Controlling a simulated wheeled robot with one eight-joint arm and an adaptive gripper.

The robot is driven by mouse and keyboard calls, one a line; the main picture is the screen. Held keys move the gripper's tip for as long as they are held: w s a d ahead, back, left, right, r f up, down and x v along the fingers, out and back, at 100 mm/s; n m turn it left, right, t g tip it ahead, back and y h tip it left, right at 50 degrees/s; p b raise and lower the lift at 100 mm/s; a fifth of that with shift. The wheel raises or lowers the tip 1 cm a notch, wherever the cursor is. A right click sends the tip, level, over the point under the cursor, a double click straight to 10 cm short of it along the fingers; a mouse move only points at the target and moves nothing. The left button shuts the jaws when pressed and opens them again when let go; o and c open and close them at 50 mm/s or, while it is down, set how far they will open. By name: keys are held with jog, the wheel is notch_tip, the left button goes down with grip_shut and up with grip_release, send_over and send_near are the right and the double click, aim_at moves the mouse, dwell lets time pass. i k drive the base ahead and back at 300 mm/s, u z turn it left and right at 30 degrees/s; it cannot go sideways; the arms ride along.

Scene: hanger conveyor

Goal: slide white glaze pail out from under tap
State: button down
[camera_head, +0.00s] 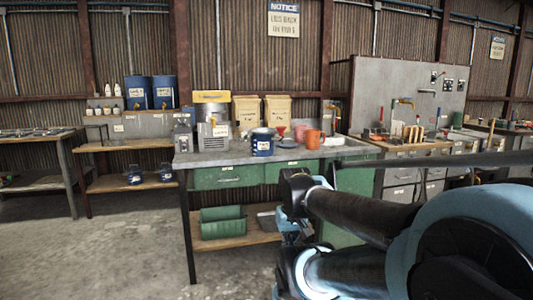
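No plainly white pail can be made out. A blue pail (262,144) with a white label stands upright on the grey workbench (225,158). An orange-handled tap (333,108) rises at the right of that bench, with orange containers (313,139) close to its left. I cannot tell what stands under either tap. My arm fills the lower right and stays in front of the bench, apart from the pail. My gripper's fingers do not show.
Cream bins (277,109) stand behind the bench top. Floor at lower left is clear.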

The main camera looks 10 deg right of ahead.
aim_at(262, 139)
jog(key=k, duration=0.35)
jog(key=u, duration=0.7)
jog(key=i, duration=0.8)
jog(key=z, duration=0.05)
